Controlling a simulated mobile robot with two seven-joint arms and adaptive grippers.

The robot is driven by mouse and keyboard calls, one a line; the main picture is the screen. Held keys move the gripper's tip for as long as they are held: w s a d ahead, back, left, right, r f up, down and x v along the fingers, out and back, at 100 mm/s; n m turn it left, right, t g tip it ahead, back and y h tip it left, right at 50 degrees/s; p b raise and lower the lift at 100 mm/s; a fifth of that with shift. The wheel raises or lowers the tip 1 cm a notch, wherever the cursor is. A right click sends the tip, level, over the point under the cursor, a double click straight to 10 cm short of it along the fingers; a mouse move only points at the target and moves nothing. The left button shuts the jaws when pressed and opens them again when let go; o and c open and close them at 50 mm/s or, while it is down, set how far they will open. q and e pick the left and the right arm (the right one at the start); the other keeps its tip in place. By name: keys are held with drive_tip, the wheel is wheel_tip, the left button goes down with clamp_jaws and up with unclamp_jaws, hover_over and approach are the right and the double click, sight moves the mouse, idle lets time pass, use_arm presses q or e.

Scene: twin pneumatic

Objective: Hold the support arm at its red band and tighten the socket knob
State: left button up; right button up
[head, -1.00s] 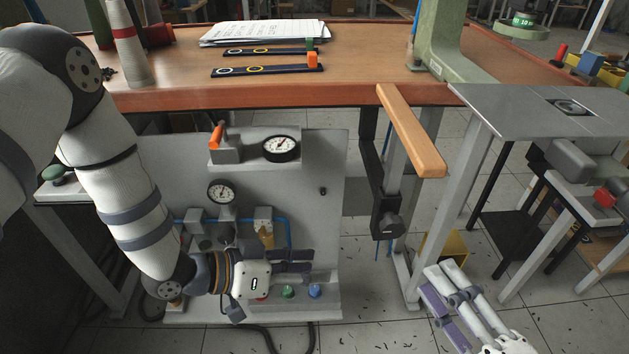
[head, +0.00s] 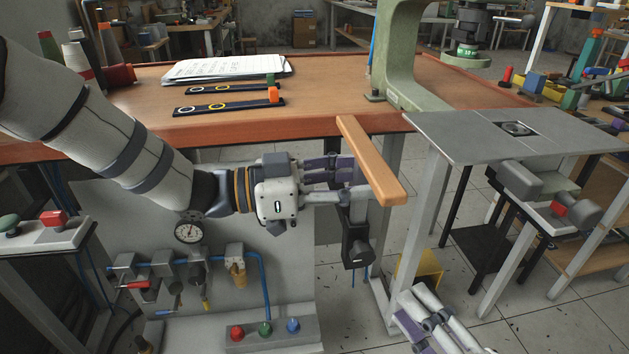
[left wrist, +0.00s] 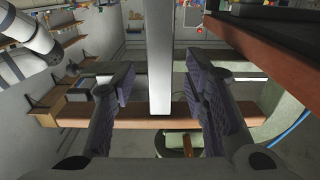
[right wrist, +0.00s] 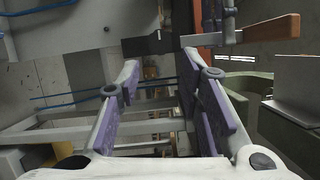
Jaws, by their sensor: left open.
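A dark bracket (head: 356,230) with a many-sided knob (head: 359,253), possibly the socket knob, hangs below a wooden bar (head: 372,165). I cannot make out a red band or tell which piece is the support arm. My left gripper (head: 340,180) is open beside the wooden bar, just above the bracket. In the left wrist view a pale straight bar (left wrist: 159,60) runs between its spread fingers; contact cannot be told. My right gripper (head: 415,308) is low at the bottom, below the bracket. In the right wrist view its fingers (right wrist: 160,75) are apart with nothing gripped.
A wooden workbench (head: 330,98) with papers stands behind. A pneumatic panel (head: 130,220) with a gauge (head: 188,232) and blue tubing lies left, under my left arm. A grey metal table (head: 470,135) stands right. A yellow box (head: 425,265) sits on the floor.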

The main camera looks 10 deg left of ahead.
use_arm(q)
drive_tip(key=shift+w+d, duration=0.2)
drive_tip(key=shift+d, duration=0.5)
drive_tip(key=shift+c, duration=0.2)
clamp_jaws()
drive_tip(key=c, duration=0.8)
unclamp_jaws()
clamp_jaws()
drive_tip(key=shift+r, duration=0.1)
use_arm(e)
drive_tip(key=shift+r, duration=0.1)
